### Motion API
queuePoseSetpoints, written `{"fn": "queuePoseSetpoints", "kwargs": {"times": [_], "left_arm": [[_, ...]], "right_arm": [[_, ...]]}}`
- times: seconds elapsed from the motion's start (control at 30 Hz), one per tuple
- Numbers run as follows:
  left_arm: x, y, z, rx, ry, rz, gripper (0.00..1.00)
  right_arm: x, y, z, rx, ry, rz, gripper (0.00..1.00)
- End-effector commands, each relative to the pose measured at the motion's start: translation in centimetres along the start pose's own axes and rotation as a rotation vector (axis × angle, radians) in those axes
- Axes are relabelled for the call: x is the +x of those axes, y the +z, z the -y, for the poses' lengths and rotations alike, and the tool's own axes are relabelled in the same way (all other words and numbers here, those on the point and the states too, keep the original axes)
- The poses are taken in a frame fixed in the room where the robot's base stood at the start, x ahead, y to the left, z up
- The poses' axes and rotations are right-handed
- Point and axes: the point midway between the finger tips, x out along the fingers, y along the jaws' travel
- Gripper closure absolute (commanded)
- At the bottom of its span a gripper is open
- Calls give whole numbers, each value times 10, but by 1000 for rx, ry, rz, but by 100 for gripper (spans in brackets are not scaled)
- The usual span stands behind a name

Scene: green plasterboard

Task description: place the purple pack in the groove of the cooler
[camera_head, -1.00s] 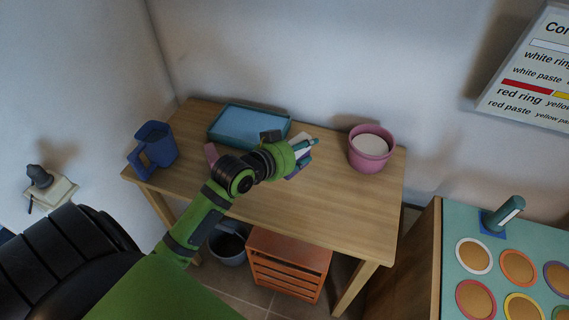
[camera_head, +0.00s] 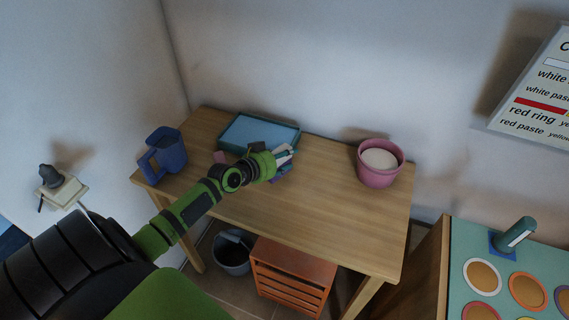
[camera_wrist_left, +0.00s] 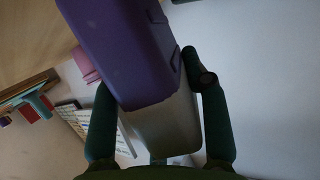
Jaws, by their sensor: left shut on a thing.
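The purple pack (camera_wrist_left: 120,50) fills the top middle of the left wrist view, between the two dark teal fingers of my left gripper (camera_wrist_left: 148,72); its lower part is pale grey. In the head view my left gripper (camera_head: 283,157) is over the table, at the front right corner of a shallow teal box with a light blue inside (camera_head: 258,133), probably the cooler. A bit of the purple pack (camera_head: 278,178) shows below the fingers. The gripper is shut on the pack. The groove cannot be made out. My right gripper is not in view.
A blue jug (camera_head: 166,152) stands at the left end, and a pink pot (camera_head: 380,163) at the right. A small pink object (camera_head: 219,157) is beside my wrist. An orange crate (camera_head: 292,275) and a grey bucket (camera_head: 232,254) are below.

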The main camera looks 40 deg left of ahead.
Motion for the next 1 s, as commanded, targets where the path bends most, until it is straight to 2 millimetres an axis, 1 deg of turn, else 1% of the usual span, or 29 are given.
{"fn": "queuePoseSetpoints", "kwargs": {"times": [0.03, 0.13, 0.43, 0.57, 0.6, 0.63, 0.67, 1.0], "left_arm": [[4, 8, 0, -2, -2, 0, 100], [8, 18, 0, 0, -1, -1, 100], [9, 21, 0, 1, -1, -3, 100], [11, 25, 0, 1, -1, -2, 100], [10, 25, 0, 1, 0, 0, 47], [10, 25, -1, 0, 0, 0, 35], [10, 25, -1, 0, 0, 1, 32], [10, 24, -1, 0, 0, 1, 32]], "right_arm": [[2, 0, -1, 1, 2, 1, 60], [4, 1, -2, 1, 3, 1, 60], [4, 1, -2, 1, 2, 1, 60], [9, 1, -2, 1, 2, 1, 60], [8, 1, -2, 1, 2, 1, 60], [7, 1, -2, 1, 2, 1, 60], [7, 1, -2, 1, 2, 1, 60], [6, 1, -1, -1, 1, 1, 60]]}}
